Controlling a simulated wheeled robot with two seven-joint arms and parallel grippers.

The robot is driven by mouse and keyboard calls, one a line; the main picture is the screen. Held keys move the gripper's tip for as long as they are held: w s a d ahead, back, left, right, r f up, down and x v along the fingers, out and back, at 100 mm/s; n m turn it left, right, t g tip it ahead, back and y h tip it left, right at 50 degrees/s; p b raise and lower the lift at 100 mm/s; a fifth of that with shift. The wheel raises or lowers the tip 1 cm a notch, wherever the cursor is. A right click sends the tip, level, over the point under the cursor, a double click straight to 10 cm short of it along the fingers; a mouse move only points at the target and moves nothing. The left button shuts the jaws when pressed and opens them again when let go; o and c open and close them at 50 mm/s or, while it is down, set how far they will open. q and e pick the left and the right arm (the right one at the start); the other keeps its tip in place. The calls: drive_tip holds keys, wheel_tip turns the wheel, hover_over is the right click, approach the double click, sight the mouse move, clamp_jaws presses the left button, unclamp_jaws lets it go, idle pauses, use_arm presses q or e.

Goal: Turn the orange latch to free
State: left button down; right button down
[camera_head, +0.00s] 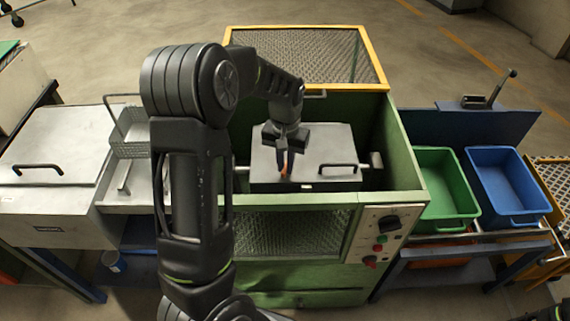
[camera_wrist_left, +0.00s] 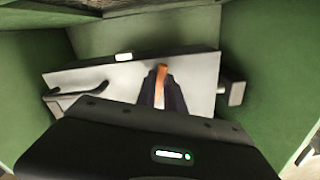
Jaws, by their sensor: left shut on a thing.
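The orange latch (camera_head: 285,166) stands at the front part of a grey metal lid (camera_head: 318,142) inside the green furnace box. In the left wrist view the latch (camera_wrist_left: 161,82) shows as an orange bar between the dark fingers. My left gripper (camera_head: 282,168) comes down from above and is shut on the latch; the fingers hide part of it. A black handle (camera_head: 338,166) is on the lid to the right of the latch. My right gripper is not clearly in view.
The green furnace housing (camera_head: 408,165) has walls around the lid. Its mesh cover (camera_head: 310,58) with a yellow frame stands open behind. A control panel (camera_head: 384,232) is at front right. Green (camera_head: 440,178) and blue (camera_head: 505,180) bins stand right. A wire basket (camera_head: 130,128) stands left.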

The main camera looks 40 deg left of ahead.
use_arm(q)
drive_tip(key=shift+w+d+n, duration=0.1)
drive_tip(key=shift+n, duration=1.9)
drive_tip(key=c, duration=1.4)
unclamp_jaws()
drive_tip(key=shift+c, duration=0.2)
drive_tip(key=shift+r+b, duration=0.4)
drive_tip(key=shift+r, duration=3.55)
